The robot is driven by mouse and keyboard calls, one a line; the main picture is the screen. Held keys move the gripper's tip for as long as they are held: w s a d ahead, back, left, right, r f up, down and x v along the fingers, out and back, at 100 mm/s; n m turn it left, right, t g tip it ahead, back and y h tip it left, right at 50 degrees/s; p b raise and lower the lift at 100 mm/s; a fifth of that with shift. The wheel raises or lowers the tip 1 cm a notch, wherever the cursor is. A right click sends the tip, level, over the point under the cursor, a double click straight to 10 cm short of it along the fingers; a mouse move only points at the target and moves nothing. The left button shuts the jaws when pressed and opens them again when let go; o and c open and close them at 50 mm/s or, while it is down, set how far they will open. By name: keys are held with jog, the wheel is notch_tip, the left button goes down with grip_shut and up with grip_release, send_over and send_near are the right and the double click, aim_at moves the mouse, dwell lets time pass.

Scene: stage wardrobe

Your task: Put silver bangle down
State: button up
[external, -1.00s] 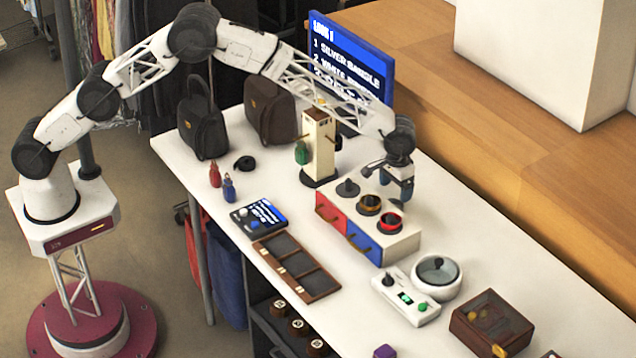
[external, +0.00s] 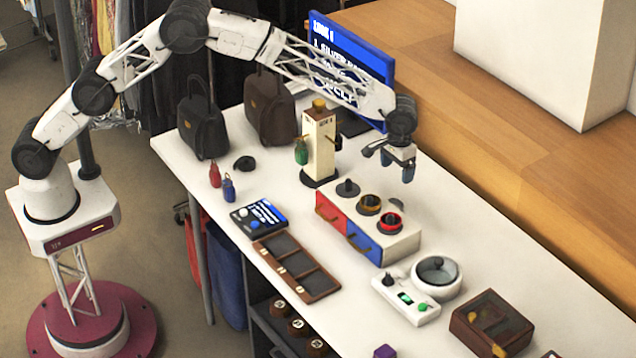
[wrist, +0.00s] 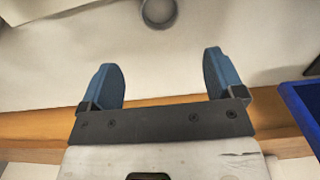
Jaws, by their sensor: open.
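My gripper (external: 397,168) is open and empty, raised above the table behind the red and blue drawer box. In the wrist view its two blue fingers (wrist: 160,70) stand wide apart with nothing between them. A grey round thing (wrist: 158,14), perhaps the silver bangle, lies on the white surface beyond the fingertips and is cut by the top edge. In the external view a small grey thing (external: 397,203) shows behind the box, mostly hidden by it; I cannot tell for sure that it is the same thing.
The drawer box (external: 402,247) has posts on top, two with orange and red rings. A white round dish (external: 425,287), a wooden tray (external: 315,290) and a brown case (external: 470,338) sit nearer.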

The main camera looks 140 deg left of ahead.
dwell(0.6)
jog(key=w+d+r+m, duration=0.2)
jog(key=w+d+r, duration=0.2)
jog(key=d+r, duration=0.75)
jog(key=s+d+r+m, duration=0.2)
jog(key=d+r, duration=0.4)
jog(key=d, duration=0.7)
jog(key=s+d+r+m+t, duration=0.15)
jog(key=d+r, duration=0.35)
jog(key=d, duration=0.9)
jog(key=s+d+r+m+g, duration=0.1)
jog(key=d+r+m, duration=0.35)
jog(key=d, duration=0.85)
jog(key=s+d+r+m+t, duration=0.1)
jog(key=s+d+r+m, duration=0.1)
jog(key=s+d, duration=0.75)
jog(key=s+d+r+m+t, duration=0.15)
jog(key=s+d, duration=0.45)
jog(key=d, duration=0.7)
jog(key=s+d+f+m, duration=0.2)
jog(key=s+d, duration=0.4)
jog(key=s, duration=0.5)
jog(key=s+d+f+m, duration=0.2)
jog(key=s+d, duration=0.4)
jog(key=s, duration=0.5)
jog(key=shift+s+d+f+m, duration=0.25)
jog(key=shift+d+f+m, duration=0.15)
jog(key=shift+f, duration=0.5)
